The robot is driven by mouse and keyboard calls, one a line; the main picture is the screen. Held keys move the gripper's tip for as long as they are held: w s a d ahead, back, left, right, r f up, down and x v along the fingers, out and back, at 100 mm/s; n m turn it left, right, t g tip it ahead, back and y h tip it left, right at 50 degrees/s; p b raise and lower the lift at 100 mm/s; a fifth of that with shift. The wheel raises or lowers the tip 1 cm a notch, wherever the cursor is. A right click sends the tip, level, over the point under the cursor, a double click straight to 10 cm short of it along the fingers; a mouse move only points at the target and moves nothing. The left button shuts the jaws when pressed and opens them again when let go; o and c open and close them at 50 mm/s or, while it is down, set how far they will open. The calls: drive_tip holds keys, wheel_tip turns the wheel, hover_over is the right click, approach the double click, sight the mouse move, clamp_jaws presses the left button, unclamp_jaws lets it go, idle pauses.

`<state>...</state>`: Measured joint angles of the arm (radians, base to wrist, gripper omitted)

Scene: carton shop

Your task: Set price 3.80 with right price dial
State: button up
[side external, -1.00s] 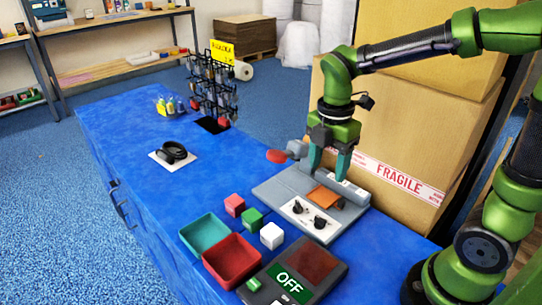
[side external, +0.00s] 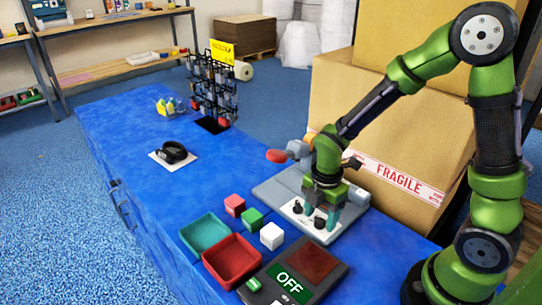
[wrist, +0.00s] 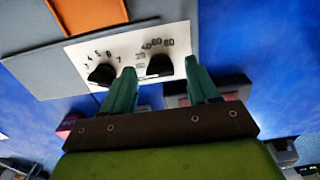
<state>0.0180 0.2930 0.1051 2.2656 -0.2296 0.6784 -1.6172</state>
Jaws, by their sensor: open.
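The grey pricing machine (side external: 272,190) has a white panel (wrist: 80,50) with two black dials. The left dial (wrist: 102,74) has single digits around it, with 4 to 7 readable. The right dial (wrist: 159,66) has two-digit marks, with 40, 60 and 80 readable. Both dials also show in the side view, the left one (side external: 295,208) beside my gripper. My gripper (side external: 320,217) is open and low over the panel. In the wrist view its fingertips (wrist: 160,68) stand on either side of the right dial; I cannot tell whether they touch it. The dial settings are unclear.
A device with a green OFF display (side external: 288,283) stands in front of the machine. A red cube (side external: 234,205), a green cube (side external: 252,217) and a white cube (side external: 272,235) lie near a teal tray (side external: 190,236) and a red tray (side external: 211,270). Large cartons (side external: 385,120) stand behind.

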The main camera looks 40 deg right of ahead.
drive_tip(key=c, duration=1)
drive_tip(key=shift+c, duration=0.2)
drive_tip(key=shift+m, duration=0.4)
drive_tip(key=m, duration=0.4)
drive_tip(key=shift+m, duration=0.4)
drive_tip(key=m, duration=1.2)
drive_tip(key=shift+m, duration=0.4)
drive_tip(key=m, duration=0.5)
drive_tip(key=shift+m, duration=0.4)
